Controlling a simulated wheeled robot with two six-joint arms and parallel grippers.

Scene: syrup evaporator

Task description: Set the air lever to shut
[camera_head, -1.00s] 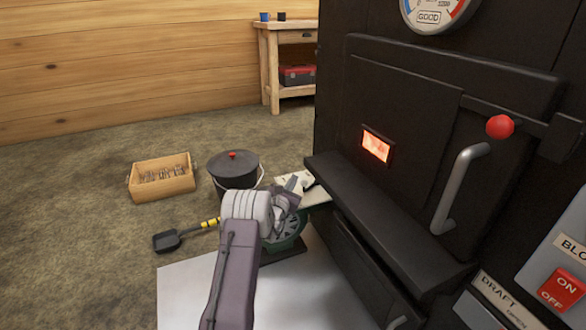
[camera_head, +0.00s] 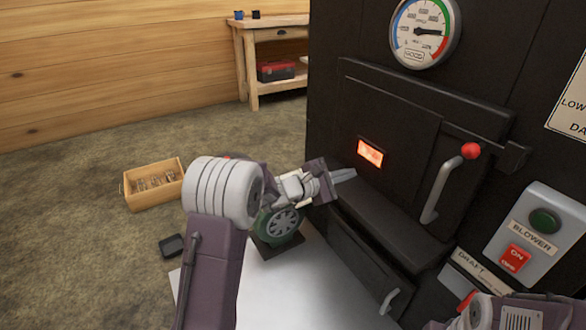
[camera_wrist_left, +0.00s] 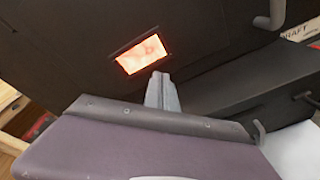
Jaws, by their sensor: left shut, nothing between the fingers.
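The draft plate (camera_head: 478,272) is on the black firebox front at the lower right in the head view, with a red knob (camera_head: 467,299) at its lower left, partly hidden by my right arm. I cannot read the lever's setting. My left gripper (camera_head: 345,174) is shut and empty in front of the firebox, near the ledge below the glowing window (camera_head: 370,152). In the left wrist view its closed fingers (camera_wrist_left: 162,92) point at the firebox just under the window. The draft label also shows at the top right there (camera_wrist_left: 298,30). My right gripper's fingers are not visible.
The firebox door has a grey handle (camera_head: 440,190) and a red-knobbed latch (camera_head: 471,151). A green blower (camera_head: 278,226) sits below my left gripper. A wooden crate (camera_head: 152,203) lies on the floor at left.

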